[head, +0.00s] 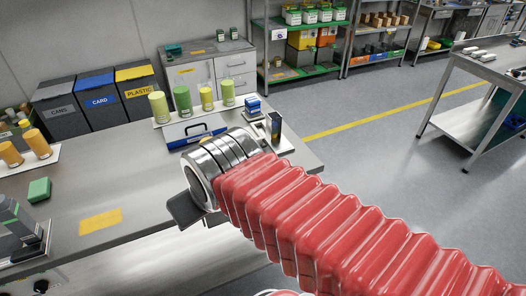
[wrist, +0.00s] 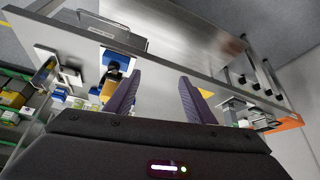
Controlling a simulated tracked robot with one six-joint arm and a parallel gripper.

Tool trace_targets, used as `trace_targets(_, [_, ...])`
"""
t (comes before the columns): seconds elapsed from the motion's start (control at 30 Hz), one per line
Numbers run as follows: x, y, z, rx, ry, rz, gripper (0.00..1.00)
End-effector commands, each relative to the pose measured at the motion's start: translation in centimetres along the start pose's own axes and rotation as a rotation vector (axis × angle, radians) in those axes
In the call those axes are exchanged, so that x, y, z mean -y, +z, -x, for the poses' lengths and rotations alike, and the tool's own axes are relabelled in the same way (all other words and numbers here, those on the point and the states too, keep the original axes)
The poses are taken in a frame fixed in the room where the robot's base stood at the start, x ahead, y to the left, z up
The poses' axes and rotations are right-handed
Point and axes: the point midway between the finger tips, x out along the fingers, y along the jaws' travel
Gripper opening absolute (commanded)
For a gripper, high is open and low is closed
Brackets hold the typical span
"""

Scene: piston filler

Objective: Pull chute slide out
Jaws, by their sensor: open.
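My arm reaches over the steel workbench in the head view. My gripper shows there only as a dark part (head: 185,208) beyond the arm's metal end. In the wrist view my gripper (wrist: 158,98) is open, with two purple fingers apart and nothing between them. The workbench (wrist: 205,40) fills the upper part of that view, which looks inverted. A blue and white unit with a handle (head: 195,130) stands on the bench behind the arm's end. I cannot tell for certain which part is the chute slide. The arm hides part of the bench.
Several green and yellow cups (head: 182,98) stand in a row at the bench's back. A green block (head: 39,190) and a yellow label (head: 100,222) are at left, beside a grey machine (head: 22,240) cut by the edge.

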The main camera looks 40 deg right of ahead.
Motion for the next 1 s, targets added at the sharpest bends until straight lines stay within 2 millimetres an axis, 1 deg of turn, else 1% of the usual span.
trace_targets(0.03, [-0.3, -0.6, -0.7, -0.008, 0.014, -0.002, 0.53])
trace_targets(0.07, [-0.7, -1.0, -1.1, -0.016, 0.023, -0.005, 0.55])
trace_targets(0.13, [-2.0, -2.1, -2.3, -0.041, 0.052, -0.011, 0.60])
trace_targets(0.17, [-2.6, -2.7, -2.8, -0.053, 0.065, -0.014, 0.61])
trace_targets(0.3, [-5.9, -5.1, -5.5, -0.112, 0.128, -0.020, 0.61])
trace_targets(0.5, [-10.6, -7.7, -9.1, -0.194, 0.202, -0.013, 0.61])
trace_targets(0.7, [-15.0, -9.3, -12.4, -0.273, 0.254, 0.003, 0.61])
trace_targets(0.77, [-16.1, -9.6, -13.5, -0.294, 0.258, 0.011, 0.61])
trace_targets(0.8, [-17.1, -9.8, -14.0, -0.313, 0.273, 0.012, 0.61])
trace_targets(1.0, [-20.9, -9.9, -17.0, -0.391, 0.298, 0.029, 0.61])
